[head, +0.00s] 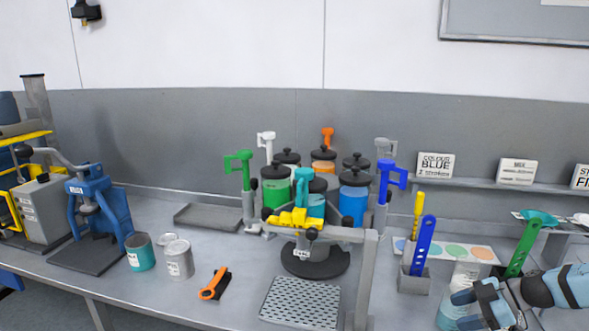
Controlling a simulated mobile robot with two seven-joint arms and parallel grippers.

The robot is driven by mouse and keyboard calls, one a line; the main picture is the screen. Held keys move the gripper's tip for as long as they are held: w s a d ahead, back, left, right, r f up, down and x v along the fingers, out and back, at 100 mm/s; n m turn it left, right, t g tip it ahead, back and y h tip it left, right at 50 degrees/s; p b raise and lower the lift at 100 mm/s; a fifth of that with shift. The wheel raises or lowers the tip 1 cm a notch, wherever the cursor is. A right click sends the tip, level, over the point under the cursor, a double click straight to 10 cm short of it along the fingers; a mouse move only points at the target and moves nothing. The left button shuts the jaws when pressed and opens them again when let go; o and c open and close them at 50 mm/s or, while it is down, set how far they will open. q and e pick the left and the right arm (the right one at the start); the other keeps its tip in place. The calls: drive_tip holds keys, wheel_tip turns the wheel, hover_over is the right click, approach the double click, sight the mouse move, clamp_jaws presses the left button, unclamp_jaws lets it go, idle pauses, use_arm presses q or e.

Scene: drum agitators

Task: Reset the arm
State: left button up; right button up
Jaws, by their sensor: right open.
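My right gripper (466,310) is at the lower right, its blue and grey arm coming in from the right edge. Its jaws are open and point left. It overlaps a clear bottle with teal contents (447,313); I cannot tell whether it touches the bottle. My left gripper is not in view. The drum agitator stand (315,262) is at the middle of the bench, with several black-lidded jars of coloured paint, such as a blue one (353,202) and a green one (276,192). Coloured pump handles rise around them, including a blue one (392,178).
A perforated grey plate (301,302) lies at the front. A blue press (98,215) is farther left. A grey holder (413,281) has yellow and blue sticks. Signs stand on a shelf (480,184).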

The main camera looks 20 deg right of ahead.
drive_tip(key=s+a+f+m+t+h+p, duration=0.1)
drive_tip(key=s+a+f+m+t+p, duration=0.2)
drive_tip(key=a+f, duration=0.5)
drive_tip(key=s+a+f+m+t+h, duration=0.15)
drive_tip(key=s+a+f, duration=0.35)
drive_tip(key=a, duration=0.5)
drive_tip(key=s+a+f+m+h+p, duration=0.1)
drive_tip(key=s+a+m, duration=0.1)
drive_tip(key=a, duration=0.6)
drive_tip(key=s+a+f+m+h+p, duration=0.1)
drive_tip(key=s+a+f+m+h, duration=0.1)
drive_tip(key=a, duration=0.7)
drive_tip(key=shift+s+m, duration=0.55)
drive_tip(key=shift+s, duration=0.15)
